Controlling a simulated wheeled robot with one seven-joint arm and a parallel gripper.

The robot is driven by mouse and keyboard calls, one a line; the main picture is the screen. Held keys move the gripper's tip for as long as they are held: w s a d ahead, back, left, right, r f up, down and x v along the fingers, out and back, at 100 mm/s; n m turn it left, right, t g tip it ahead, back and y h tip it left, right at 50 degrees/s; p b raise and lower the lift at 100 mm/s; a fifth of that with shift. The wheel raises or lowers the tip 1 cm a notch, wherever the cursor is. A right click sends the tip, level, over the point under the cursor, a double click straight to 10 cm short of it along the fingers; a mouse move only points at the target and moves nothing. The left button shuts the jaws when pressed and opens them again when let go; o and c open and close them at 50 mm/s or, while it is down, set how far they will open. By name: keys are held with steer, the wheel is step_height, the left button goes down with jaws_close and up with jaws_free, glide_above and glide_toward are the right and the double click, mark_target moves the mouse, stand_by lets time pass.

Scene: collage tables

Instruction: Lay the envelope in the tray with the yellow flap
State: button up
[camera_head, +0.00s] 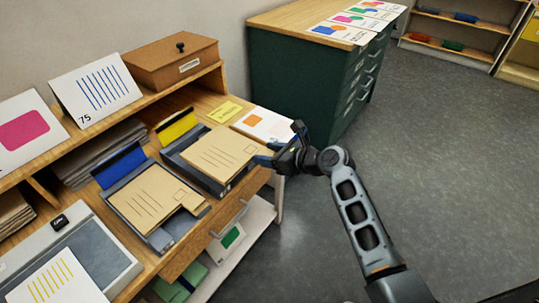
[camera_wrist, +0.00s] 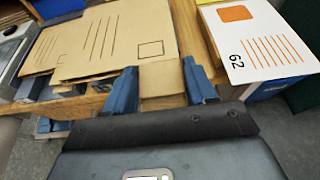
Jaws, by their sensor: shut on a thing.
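A tan envelope (camera_head: 217,153) with printed lines and a stamp box lies over the grey tray (camera_head: 173,157) with the raised yellow flap (camera_head: 177,128). The envelope covers most of that tray; I cannot tell whether it rests fully on the tray's floor. My gripper (camera_head: 272,156) is at the envelope's right end, at the table's front edge. In the wrist view, the two blue fingers (camera_wrist: 160,88) are shut on the narrow tan tab of the envelope (camera_wrist: 125,40). The hidden part of the tray is under the envelope.
A second tray with a blue flap (camera_head: 119,165) holds another tan envelope (camera_head: 150,200) to the left. A card with an orange square (camera_head: 263,124) lies just right of the yellow-flap tray. A yellow label (camera_head: 225,111) lies behind. A green cabinet (camera_head: 300,85) stands beyond; the floor at right is clear.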

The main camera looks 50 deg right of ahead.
mark_target(262, 152)
steer(key=b+x, duration=0.1)
steer(key=x, duration=0.2)
steer(key=shift+b, duration=0.4)
steer(key=shift+f+b, duration=1)
steer(key=shift+f, duration=1)
steer(key=o, duration=1.1)
steer(key=shift+o, duration=0.2)
